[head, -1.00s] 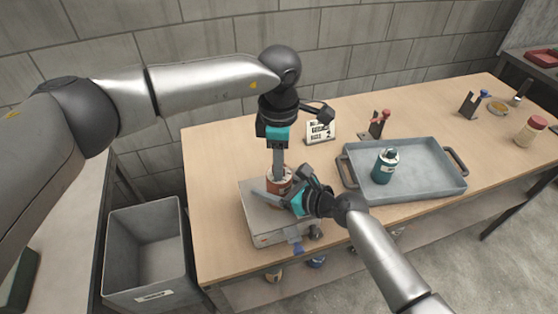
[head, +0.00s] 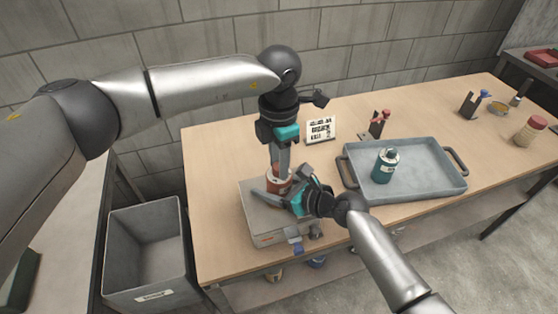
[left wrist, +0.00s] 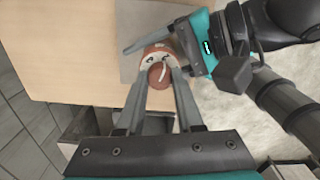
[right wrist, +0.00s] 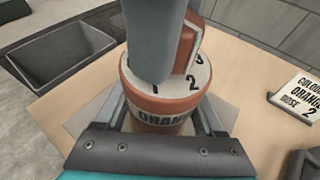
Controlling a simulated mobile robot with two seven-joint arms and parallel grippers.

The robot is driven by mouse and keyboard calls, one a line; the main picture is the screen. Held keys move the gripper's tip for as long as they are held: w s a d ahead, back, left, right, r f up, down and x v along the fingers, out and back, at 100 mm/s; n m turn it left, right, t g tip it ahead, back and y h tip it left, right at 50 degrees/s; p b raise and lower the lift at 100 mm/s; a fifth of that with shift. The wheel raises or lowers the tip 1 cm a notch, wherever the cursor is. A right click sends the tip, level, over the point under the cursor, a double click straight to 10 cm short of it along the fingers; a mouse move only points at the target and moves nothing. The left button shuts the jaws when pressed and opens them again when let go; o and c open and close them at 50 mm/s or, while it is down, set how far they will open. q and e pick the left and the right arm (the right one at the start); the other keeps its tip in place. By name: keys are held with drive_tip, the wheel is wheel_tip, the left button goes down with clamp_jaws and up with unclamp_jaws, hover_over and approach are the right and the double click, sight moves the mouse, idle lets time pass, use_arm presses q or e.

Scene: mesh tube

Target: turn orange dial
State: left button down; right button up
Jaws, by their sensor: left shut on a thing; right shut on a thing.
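An orange canister (head: 273,186) stands on the grey platform, with a white top ring marked with numbers; in the right wrist view its body (right wrist: 157,116) reads "ORAN…", with 1 and 2 visible. The orange dial is a round knob (left wrist: 159,77) on its top; part of it (right wrist: 189,42) shows behind a grey finger. My left gripper (head: 279,171) points straight down from above, its fingers shut on the dial. My right gripper (head: 277,191) comes in low from the right, shut around the canister body. The dial's pointer setting is hard to tell.
The grey platform (head: 258,230) sits at the table's front edge. A sign (head: 320,130) behind it reads colour orange, dose 2. A blue-grey tray (head: 420,185) with a teal canister (head: 385,166) stands to the right. A grey bin (head: 145,250) is at left.

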drive_tip(key=shift+d+f, duration=0.1)
use_arm(q)
drive_tip(key=c, duration=0.5)
unclamp_jaws()
wheel_tip(320, 180, up, 12)
drive_tip(key=shift+r, duration=0.1)
idle(0.5)
use_arm(e)
drive_tip(key=o, duration=1.5)
